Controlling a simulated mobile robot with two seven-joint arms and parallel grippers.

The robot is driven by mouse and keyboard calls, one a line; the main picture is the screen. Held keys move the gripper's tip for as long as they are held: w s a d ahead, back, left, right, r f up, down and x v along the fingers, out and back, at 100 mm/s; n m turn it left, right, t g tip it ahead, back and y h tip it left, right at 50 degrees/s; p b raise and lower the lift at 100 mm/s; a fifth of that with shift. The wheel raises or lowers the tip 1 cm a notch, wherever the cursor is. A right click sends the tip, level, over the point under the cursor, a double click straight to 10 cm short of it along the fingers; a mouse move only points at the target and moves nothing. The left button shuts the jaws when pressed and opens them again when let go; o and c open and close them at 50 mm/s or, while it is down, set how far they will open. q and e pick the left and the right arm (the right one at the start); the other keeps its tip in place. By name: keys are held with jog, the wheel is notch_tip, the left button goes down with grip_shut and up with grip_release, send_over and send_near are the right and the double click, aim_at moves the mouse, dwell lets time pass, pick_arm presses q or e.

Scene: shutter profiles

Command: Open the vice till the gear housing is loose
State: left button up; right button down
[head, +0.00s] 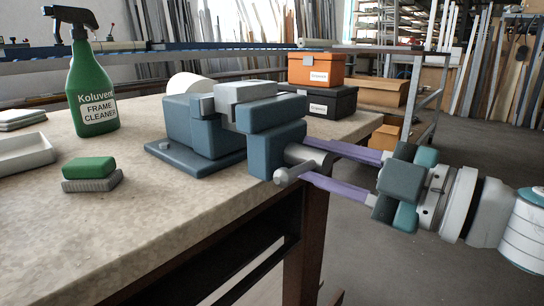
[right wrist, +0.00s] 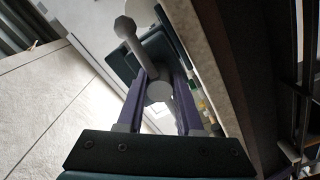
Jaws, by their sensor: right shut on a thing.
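The blue-grey vice (head: 203,125) stands at the right edge of the bench top. A light grey block (head: 246,92), which seems to be the gear housing, sits at the top between the jaws; its lower part is hidden. The front jaw (head: 276,140) faces my right arm. The grey vice handle (head: 291,173) has a round knob at its near end; it also shows in the right wrist view (right wrist: 136,42). My right gripper (head: 308,163), with purple fingers, is shut on the handle at the screw's end. My left gripper is not in view.
A green spray bottle (head: 92,85), a green-topped brush or sponge (head: 90,171) and a pale tray (head: 22,153) are on the bench's left. An orange box (head: 316,69) on a black box (head: 329,101) stands behind the vice. The front bench top is clear.

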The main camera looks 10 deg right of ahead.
jog(key=n, duration=0.3)
jog(key=shift+n, duration=0.4)
jog(key=n, duration=0.3)
jog(key=shift+n, duration=0.3)
jog(key=n+b, duration=0.1)
jog(key=n, duration=0.4)
jog(key=shift+n, duration=0.4)
jog(key=shift+n+b, duration=0.35)
jog(key=shift+n, duration=0.25)
dwell(1.4)
jog(key=shift+d, duration=0.1)
dwell(0.4)
